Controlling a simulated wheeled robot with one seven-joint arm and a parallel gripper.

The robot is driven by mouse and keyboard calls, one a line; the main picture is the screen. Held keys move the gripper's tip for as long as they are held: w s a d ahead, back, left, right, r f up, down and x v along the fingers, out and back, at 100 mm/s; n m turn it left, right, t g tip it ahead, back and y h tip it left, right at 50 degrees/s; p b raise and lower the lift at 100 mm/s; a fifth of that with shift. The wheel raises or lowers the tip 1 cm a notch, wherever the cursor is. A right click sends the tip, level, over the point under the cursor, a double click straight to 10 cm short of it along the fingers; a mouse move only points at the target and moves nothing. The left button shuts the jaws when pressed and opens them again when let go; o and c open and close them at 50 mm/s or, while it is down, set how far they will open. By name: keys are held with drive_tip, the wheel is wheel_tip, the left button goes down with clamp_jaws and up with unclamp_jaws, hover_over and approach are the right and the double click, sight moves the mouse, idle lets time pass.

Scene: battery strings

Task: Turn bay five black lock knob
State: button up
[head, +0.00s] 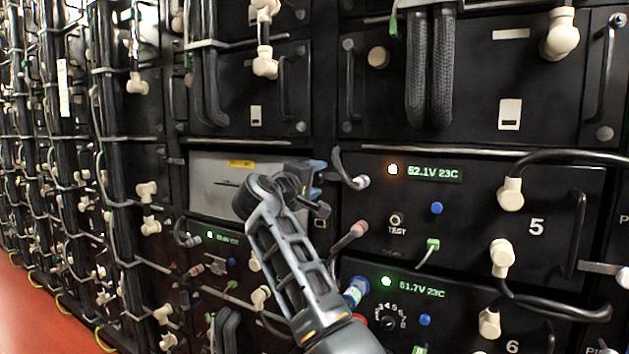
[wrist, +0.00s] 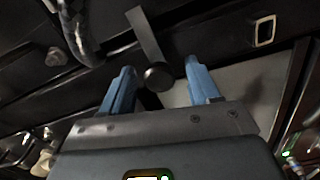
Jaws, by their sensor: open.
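The bay five unit is a black panel marked 5 (head: 536,227) in the head view, with a lit 52.1V 23C display (head: 433,173). My gripper (head: 316,180) is at its upper left edge, beside a grey panel. In the wrist view my gripper's two blue fingers (wrist: 160,72) are apart. A round black knob (wrist: 158,77) shows in the gap between them, below a flat grey strip (wrist: 148,36). I cannot tell whether either finger touches it. In the head view I cannot make out this knob; my gripper and arm cover that area.
White connectors (head: 510,195) and a black handle (head: 577,235) stand out at the right. The grey panel (head: 215,184) is left of my gripper.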

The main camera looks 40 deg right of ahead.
drive_tip(key=v, duration=0.7)
drive_tip(key=shift+a, duration=0.4)
drive_tip(key=shift+s, duration=0.1)
